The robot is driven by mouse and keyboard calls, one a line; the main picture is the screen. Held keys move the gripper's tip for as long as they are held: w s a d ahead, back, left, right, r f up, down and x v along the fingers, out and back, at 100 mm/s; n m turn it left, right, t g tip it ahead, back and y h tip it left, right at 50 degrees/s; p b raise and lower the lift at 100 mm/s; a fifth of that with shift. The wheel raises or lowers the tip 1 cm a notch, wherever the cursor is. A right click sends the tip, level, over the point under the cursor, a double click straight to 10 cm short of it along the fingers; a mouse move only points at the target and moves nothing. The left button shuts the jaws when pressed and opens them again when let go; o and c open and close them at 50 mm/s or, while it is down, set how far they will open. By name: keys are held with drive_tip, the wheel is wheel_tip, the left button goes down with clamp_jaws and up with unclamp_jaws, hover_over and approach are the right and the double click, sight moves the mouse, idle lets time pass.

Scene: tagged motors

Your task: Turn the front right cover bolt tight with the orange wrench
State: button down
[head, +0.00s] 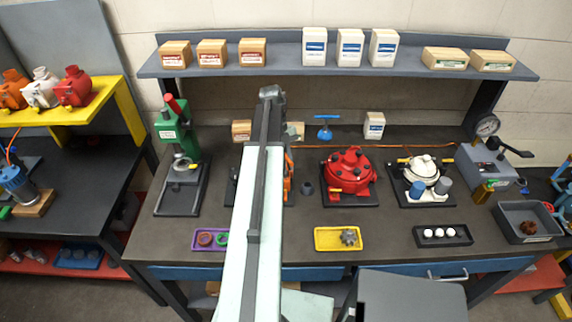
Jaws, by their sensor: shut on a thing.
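My arm rises through the middle of the picture and hides part of the bench. My gripper is not visible, and I cannot see what it holds. No orange wrench can be made out for sure; an orange part (288,178) shows at the right edge of my arm, mostly hidden. A red motor (347,172) with dark bolt-like knobs on its cover sits on a black plate right of my arm. A white motor (424,168) stands on another plate further right. I cannot tell which bolt is the front right cover bolt.
A green press (177,135) stands at the left. A purple tray (198,239), a yellow tray (322,240) and a black tray (422,238) line the front. A grey bin (510,228) and a gauge unit (487,165) are at right. A shelf (330,70) overhangs the back.

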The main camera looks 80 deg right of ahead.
sight(287, 155)
drive_tip(key=shift+d+r+p, duration=0.1)
drive_tip(key=shift+r+p, duration=0.85)
wheel_tip(287, 155, up, 5)
drive_tip(key=p, duration=0.5)
drive_tip(key=shift+r, duration=0.15)
drive_tip(key=shift+s, duration=0.1)
